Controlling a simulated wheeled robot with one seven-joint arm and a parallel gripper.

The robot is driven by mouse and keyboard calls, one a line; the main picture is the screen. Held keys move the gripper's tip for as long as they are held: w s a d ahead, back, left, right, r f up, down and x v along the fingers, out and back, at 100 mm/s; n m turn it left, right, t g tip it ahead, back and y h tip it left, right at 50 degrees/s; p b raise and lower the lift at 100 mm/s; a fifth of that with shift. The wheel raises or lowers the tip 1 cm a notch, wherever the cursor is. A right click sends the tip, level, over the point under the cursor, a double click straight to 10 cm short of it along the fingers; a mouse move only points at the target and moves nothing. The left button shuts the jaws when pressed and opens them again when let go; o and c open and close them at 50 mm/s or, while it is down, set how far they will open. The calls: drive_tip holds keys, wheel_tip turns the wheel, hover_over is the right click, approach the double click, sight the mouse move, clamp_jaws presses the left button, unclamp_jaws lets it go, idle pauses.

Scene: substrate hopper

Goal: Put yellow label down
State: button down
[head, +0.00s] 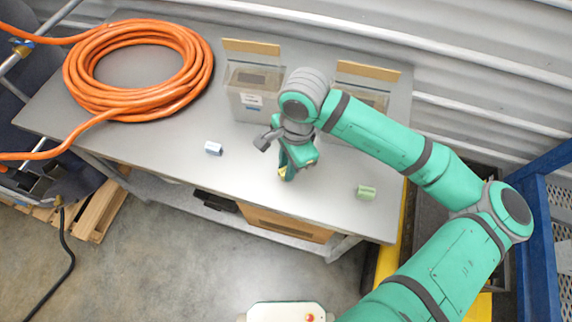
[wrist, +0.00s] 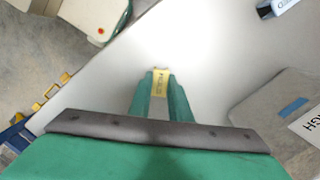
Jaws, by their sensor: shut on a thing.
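My gripper (wrist: 160,85) is shut on the yellow label (wrist: 160,78), which shows as a small yellow piece with dark lettering between the fingertips in the wrist view. In the head view my gripper (head: 287,174) is over the front middle of the grey table (head: 130,150), and only a sliver of yellow shows at its tip. I cannot tell whether the label touches the table top. A white-and-blue label (head: 213,148) lies on the table to the left of my gripper. A green label (head: 366,192) lies to the right, near the front edge.
A clear bin (head: 250,100) with a raised tan-edged lid stands behind my gripper; a second bin (head: 375,98) is partly hidden by my arm. A coiled orange hose (head: 190,85) covers the table's back left. The table front between the small labels is clear.

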drive_tip(key=shift+f, duration=0.1)
drive_tip(key=c, duration=1.6)
unclamp_jaws()
drive_tip(key=shift+c, duration=0.2)
drive_tip(key=shift+w, duration=0.1)
wheel_tip(320, 180, up, 12)
drive_tip(key=d, duration=0.1)
drive_tip(key=shift+w+d, duration=0.15)
drive_tip(key=shift+w, duration=0.15)
